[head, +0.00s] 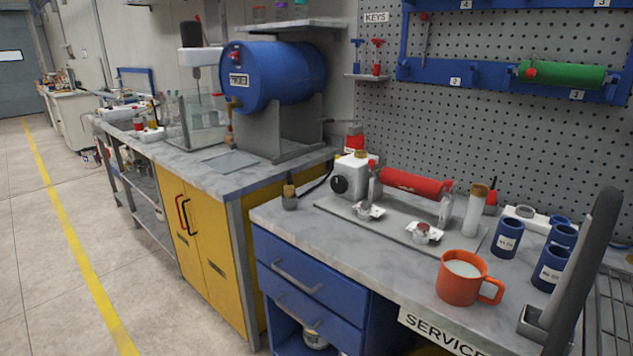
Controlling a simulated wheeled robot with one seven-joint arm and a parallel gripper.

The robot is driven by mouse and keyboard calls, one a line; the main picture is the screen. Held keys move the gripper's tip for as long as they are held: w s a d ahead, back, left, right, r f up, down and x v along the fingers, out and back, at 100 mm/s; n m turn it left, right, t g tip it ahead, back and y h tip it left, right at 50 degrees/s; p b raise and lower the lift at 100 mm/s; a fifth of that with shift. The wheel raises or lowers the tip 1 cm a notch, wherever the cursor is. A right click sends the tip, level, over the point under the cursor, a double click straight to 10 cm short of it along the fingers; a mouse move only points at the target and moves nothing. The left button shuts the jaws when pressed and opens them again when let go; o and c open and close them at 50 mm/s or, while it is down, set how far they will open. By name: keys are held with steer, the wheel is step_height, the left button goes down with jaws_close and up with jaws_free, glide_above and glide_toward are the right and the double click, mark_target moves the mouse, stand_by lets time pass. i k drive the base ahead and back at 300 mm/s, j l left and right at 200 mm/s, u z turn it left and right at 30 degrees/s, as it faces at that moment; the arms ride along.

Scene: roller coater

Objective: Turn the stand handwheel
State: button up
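A roller stand with a flat grey base (384,226) sits on the marble-topped bench. It carries a red roller (412,183) held level. At the stand's left end is a white housing (352,167) with a round black knob (339,184) on its front face; this is the only wheel-like part I can make out on the stand, and I cannot tell for certain that it is the handwheel. Two small white fittings with red and metal parts (369,209) (423,232) sit at the base's front edge. My gripper is not in view.
An orange mug (461,286) with white contents stands on the bench before the stand. Blue cups (508,237) and a tall dark grey slab (586,255) stand at right. A clear cylinder (474,212) is beside the stand. Blue drawers (303,282) are below; floor at left is clear.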

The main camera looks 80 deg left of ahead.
mark_target(339, 184)
steer(key=u, duration=2.4)
steer(key=i+l+u, duration=0.45)
steer(key=i+u, duration=0.2)
